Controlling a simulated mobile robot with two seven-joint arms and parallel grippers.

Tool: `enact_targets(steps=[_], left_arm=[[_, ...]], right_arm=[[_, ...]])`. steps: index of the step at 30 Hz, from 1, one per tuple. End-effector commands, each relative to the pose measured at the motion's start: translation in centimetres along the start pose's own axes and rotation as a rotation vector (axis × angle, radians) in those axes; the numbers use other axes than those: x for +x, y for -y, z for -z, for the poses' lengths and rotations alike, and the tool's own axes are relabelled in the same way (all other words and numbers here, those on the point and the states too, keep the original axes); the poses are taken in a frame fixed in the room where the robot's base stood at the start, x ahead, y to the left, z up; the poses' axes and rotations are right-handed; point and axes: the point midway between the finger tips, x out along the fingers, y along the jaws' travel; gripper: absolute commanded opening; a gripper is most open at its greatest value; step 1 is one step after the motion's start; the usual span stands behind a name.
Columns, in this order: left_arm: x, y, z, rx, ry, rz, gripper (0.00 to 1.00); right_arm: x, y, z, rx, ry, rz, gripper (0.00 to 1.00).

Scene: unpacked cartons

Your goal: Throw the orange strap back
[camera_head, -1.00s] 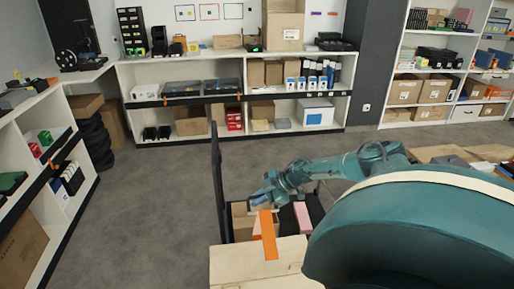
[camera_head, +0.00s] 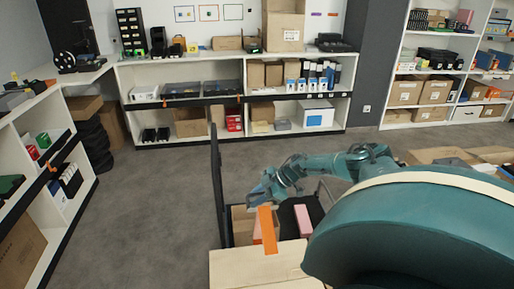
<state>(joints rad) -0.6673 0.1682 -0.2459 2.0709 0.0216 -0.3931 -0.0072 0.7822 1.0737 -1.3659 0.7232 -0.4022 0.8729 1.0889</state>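The orange strap (camera_head: 267,231) hangs over the near edge of a cart and lies partly on the pale wooden box top (camera_head: 240,263) in front. My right gripper (camera_head: 259,196) is just above and behind the strap's upper end, over the cart's contents. Its fingers are small and partly hidden, so I cannot tell whether they are open or touching the strap. My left gripper is not in view.
The cart (camera_head: 218,190) has a dark upright panel at its left and holds cardboard boxes and a pink item (camera_head: 303,219). White shelves (camera_head: 230,68) line the back wall. Grey floor (camera_head: 150,215) is clear on the left.

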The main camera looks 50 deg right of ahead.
Motion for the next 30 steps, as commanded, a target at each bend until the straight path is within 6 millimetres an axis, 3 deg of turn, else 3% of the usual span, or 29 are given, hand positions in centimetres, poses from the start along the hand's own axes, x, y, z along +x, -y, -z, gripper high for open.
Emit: enact_targets(steps=[9,13,24,30], left_arm=[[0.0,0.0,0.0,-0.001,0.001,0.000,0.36],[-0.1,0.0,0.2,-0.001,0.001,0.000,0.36],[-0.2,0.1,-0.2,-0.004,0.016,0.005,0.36],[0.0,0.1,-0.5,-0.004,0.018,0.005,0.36]], right_arm=[[-0.2,-0.1,0.0,0.000,0.001,-0.002,0.32],[-1.2,-0.1,-0.1,0.000,0.002,-0.003,0.32],[-8.9,-0.1,-0.1,-0.001,0.003,-0.003,0.32],[-12.1,0.0,-0.1,0.000,0.002,-0.003,0.32]])
